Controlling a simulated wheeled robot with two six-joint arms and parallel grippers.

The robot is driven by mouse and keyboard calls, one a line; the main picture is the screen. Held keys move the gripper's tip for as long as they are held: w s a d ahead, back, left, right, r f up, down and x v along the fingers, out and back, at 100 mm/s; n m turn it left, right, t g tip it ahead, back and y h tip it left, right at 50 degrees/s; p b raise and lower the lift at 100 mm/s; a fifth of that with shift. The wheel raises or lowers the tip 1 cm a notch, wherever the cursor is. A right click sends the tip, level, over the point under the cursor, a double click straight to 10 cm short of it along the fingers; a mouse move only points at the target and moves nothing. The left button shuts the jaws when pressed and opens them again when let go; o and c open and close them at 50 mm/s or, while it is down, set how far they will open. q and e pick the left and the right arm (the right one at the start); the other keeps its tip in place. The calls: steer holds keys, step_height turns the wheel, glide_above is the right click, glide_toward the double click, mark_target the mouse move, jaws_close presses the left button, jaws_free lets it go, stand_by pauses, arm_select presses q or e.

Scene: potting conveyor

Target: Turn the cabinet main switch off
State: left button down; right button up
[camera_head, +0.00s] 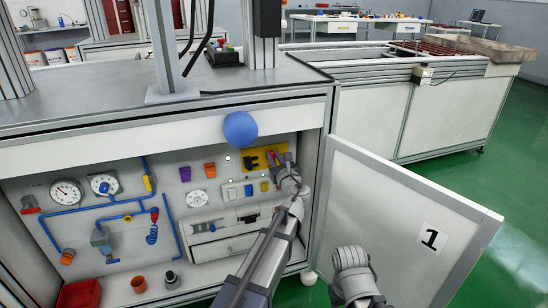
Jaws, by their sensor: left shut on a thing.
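The open cabinet's back panel carries a yellow plate (254,151) at its upper right, with the main switch (271,157) on it, showing red and black parts. My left arm reaches up from the bottom middle, and my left gripper (278,165) is at the right part of the plate, shut on the main switch. The gripper and wrist cover part of the switch, so its exact angle is hard to read. My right gripper (350,258) is low in front of the open door, away from the panel; its fingers cannot be made out.
The cabinet door (400,215), marked 1, stands open at the right. A blue ball (240,129) sits at the cabinet's top front edge. Gauges (66,192), blue pipes and a white drawer (225,247) fill the panel. A red bin (80,294) stands at lower left.

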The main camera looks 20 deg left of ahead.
arm_select(q)
steer(key=shift+s+a+f+n+b, duration=0.1)
steer(key=shift+a+f+n+b, duration=0.2)
steer(key=shift+n, duration=2.4)
steer(key=shift+s+a+f+n+b, duration=0.15)
steer(key=shift+f+n+b, duration=0.2)
steer(key=shift+n, duration=2.35)
steer(key=shift+s+a+f+n+b, duration=0.1)
steer(key=shift+a+f+n+b, duration=0.2)
steer(key=shift+n, duration=2.4)
steer(key=shift+w+d, duration=0.1)
steer(key=c, duration=0.8)
jaws_free()
steer(key=shift+f, duration=0.1)
